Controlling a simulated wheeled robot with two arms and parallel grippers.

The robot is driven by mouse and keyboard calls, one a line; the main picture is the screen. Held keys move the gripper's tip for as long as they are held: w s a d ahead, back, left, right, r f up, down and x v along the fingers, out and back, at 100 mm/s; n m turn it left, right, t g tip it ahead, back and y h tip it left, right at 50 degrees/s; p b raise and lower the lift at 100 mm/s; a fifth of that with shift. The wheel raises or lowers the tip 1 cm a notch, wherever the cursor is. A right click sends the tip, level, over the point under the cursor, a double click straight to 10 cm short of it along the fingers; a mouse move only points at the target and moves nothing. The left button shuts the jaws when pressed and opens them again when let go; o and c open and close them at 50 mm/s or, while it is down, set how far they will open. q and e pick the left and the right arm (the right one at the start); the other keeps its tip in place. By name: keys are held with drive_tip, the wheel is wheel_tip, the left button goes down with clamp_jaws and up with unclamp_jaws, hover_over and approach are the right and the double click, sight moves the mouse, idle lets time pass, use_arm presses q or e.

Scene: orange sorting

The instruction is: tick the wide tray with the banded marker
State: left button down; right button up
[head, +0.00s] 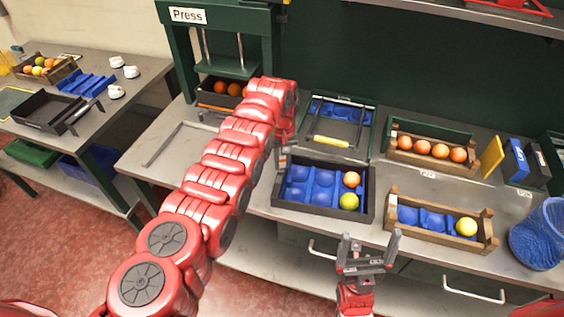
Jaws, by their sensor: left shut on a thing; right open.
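My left arm crosses the middle of the view. Its gripper (283,158) points down at the back left corner of a black tray (318,208) with blue pockets. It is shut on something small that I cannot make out. I cannot clearly identify the banded marker. My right gripper (368,252) is open and empty, in front of the bench edge between the black tray and a wooden crate (487,235).
The wooden crate has blue pockets and one yellow fruit (466,227). Behind are a crate of oranges (392,152) and a blue-lined tray with a yellow-handled tool (331,141). The press (228,70) stands back left, a blue mesh bin (538,236) far right.

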use_arm(q)
drive_tip(key=shift+f+b, duration=0.55)
idle(2.1)
drive_tip(key=shift+s+a+p, duration=0.15)
drive_tip(key=shift+s+p, duration=0.55)
drive_tip(key=shift+p, duration=1.2)
drive_tip(key=shift+r, duration=0.15)
drive_tip(key=shift+w+r, duration=0.15)
drive_tip(key=shift+r, duration=3.3)
